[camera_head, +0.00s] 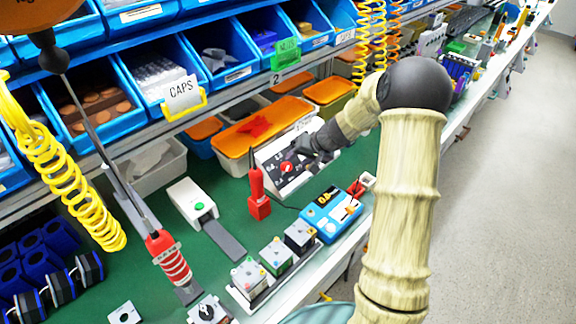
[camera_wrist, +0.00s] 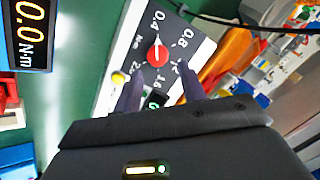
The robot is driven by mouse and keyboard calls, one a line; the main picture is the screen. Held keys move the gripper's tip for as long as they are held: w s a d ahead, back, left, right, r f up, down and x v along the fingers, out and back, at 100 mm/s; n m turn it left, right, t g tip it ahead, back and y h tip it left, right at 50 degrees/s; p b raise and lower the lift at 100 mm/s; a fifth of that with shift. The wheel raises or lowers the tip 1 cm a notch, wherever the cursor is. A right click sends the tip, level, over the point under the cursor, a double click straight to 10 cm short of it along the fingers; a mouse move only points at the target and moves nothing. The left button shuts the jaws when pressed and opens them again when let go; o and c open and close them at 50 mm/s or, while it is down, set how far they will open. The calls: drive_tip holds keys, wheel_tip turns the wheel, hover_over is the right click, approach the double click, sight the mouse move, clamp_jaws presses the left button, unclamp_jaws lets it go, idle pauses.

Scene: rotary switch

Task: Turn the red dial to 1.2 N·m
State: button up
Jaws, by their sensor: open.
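The red dial (camera_head: 287,168) is on a sloped dark panel with a white surround (camera_head: 268,183), on the green bench. In the wrist view the dial (camera_wrist: 158,56) has a white mark that appears to point towards 0.4. The labels 0.8, 1.2 and 1.6 run round its right and lower side. My gripper (camera_head: 312,150) is at the panel's right side. In the wrist view its two dark fingers (camera_wrist: 159,82) are apart, just below the dial on either side, with nothing between them. I cannot tell whether they touch the panel.
A blue meter (camera_head: 332,213) stands in front of the panel; its display (camera_wrist: 28,32) reads 0.0 N·m in the wrist view. A red upright tool (camera_head: 258,195) stands left of the panel. Orange-lidded bins (camera_head: 262,125) sit behind it.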

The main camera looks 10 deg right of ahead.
sight(288, 167)
drive_tip(key=x, duration=0.6)
drive_tip(key=shift+w+f, duration=0.2)
drive_tip(key=shift+f, duration=0.25)
drive_tip(key=c, duration=0.7)
